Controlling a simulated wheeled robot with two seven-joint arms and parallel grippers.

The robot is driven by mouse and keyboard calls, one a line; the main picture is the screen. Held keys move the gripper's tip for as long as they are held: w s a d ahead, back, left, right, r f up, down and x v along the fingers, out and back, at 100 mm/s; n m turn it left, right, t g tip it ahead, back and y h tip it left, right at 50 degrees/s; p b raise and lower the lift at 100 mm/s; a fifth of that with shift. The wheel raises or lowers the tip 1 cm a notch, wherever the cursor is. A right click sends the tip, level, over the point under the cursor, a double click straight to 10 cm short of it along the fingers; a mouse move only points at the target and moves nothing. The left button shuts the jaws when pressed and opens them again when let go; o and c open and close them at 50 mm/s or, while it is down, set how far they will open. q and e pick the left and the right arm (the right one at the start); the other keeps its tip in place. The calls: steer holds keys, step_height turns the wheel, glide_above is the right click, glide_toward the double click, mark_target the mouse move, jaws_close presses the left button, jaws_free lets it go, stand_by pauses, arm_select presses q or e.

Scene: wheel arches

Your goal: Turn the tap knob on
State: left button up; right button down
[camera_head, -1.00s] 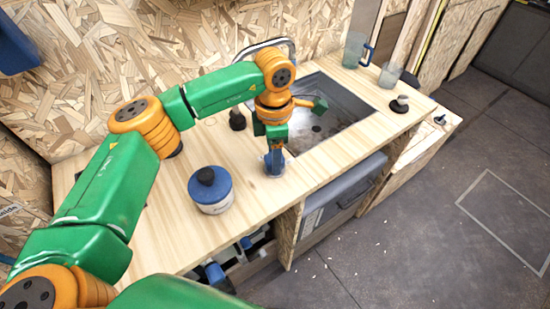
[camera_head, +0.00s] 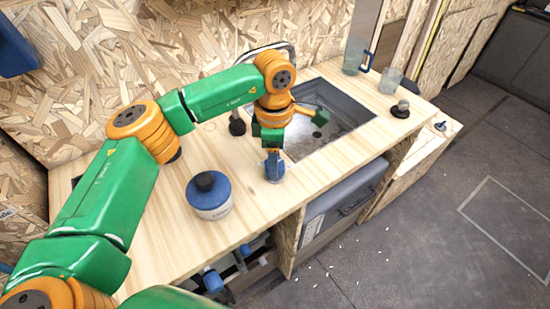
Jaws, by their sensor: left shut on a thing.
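My left gripper (camera_head: 273,168) points down at the wooden counter, just left of the sink (camera_head: 335,110). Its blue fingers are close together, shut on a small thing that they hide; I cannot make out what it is. A curved tap spout (camera_head: 268,48) shows behind my left arm at the back of the sink, mostly covered by the arm. A dark upright knob-like piece (camera_head: 237,124) stands behind and left of the gripper, apart from it. I cannot tell for certain which piece is the tap knob. My right gripper is not in view.
A blue and white jar with a black lid (camera_head: 209,195) stands left of the gripper. A jug (camera_head: 354,57) and a clear cup (camera_head: 390,80) stand behind the sink at the right. A dark round piece (camera_head: 400,109) sits at the sink's right.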

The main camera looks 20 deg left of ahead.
arm_select(q)
steer(key=o, duration=1.4)
steer(key=shift+a, duration=0.1)
steer(key=shift+c, duration=0.2)
step_height(320, 180, up, 7)
steer(key=shift+r+b, duration=0.1)
steer(key=shift+b, duration=0.45)
